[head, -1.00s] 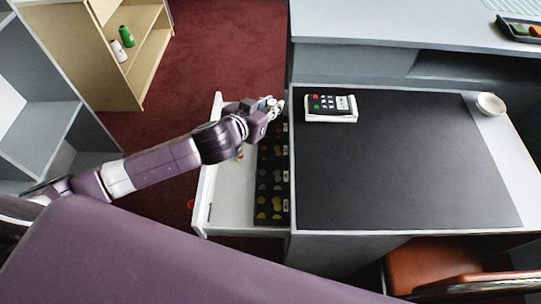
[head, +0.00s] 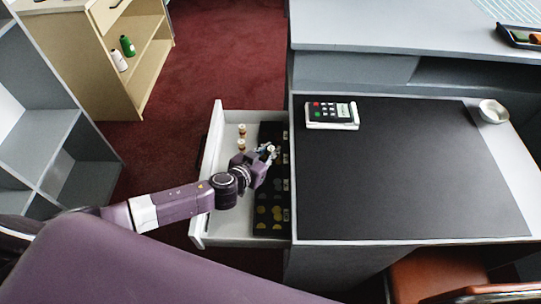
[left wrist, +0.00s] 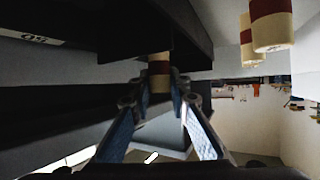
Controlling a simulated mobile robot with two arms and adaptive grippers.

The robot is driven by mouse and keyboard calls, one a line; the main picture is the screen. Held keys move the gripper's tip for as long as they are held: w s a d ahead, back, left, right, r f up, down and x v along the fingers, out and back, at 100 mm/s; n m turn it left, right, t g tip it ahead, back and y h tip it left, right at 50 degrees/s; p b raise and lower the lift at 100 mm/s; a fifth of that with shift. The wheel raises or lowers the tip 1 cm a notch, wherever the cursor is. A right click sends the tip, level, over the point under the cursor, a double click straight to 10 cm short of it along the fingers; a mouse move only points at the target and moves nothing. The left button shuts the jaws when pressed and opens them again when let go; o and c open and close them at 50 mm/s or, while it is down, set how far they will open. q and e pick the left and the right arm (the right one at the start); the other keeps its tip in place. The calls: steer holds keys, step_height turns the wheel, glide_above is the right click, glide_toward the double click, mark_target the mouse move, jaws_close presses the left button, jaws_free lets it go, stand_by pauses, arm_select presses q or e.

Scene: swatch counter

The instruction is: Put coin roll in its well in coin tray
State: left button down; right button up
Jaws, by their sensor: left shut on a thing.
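The black coin tray (head: 263,235) lies in the open drawer, with coins in its wells and small labels along its right edge. My left gripper (head: 270,151) is over the tray's back half. In the left wrist view its fingers (left wrist: 160,84) are shut on the coin roll (left wrist: 159,70), cream with a red-brown band. The roll is beside the dark tray (left wrist: 190,30); I cannot tell whether they touch. The well under the gripper is hidden in the head view. My right gripper is not in view.
The white drawer (head: 222,230) has two other rolls, one farther back (head: 242,130) and one nearer (head: 239,145), left of the tray. The counter with a dark mat (head: 400,180) and a card terminal (head: 332,114) borders the drawer on the right. A dish (head: 493,111) stands farther right.

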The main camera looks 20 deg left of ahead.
arm_select(q)
steer(key=shift+f, duration=1.15)
steer(key=shift+f+b, duration=0.25)
steer(key=shift+b, duration=0.2)
steer(key=c, duration=2.1)
jaws_free()
steer(key=shift+s+r+p, duration=0.1)
steer(key=shift+r+p, duration=0.25)
steer(key=shift+p, duration=0.05)
steer(key=v, duration=1.1)
steer(key=shift+s, duration=0.35)
steer(key=shift+a+r, duration=0.1)
